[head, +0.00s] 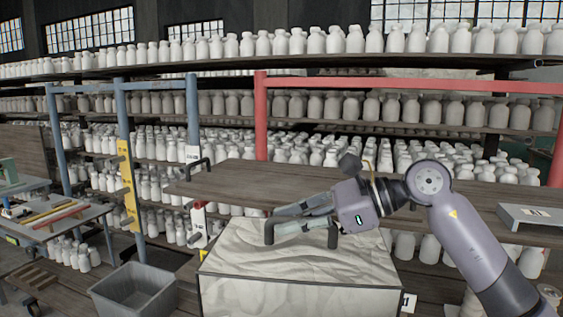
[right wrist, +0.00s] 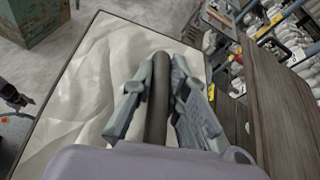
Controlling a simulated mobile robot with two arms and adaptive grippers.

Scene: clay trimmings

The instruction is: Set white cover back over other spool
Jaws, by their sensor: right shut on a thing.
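A pale box with a white, creased top (head: 300,250) stands front centre in the head view. The same creased surface (right wrist: 85,85), framed by a thin dark rim, shows in the right wrist view. I cannot tell whether this top is the white cover. My right gripper (head: 300,230) is just above it, its fingers closed along both sides of a dark bar-like handle (right wrist: 158,95). Dark ends of the handle show below the fingers in the head view. I cannot make out a spool in either view. My left gripper is not in view.
A wooden tabletop (head: 260,184) lies right behind the box. Shelves of white bottles with blue and red posts fill the background. An empty grey bin (head: 135,290) stands on the left, near a workbench with tools (head: 55,218). A grey tray (head: 530,217) is at right.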

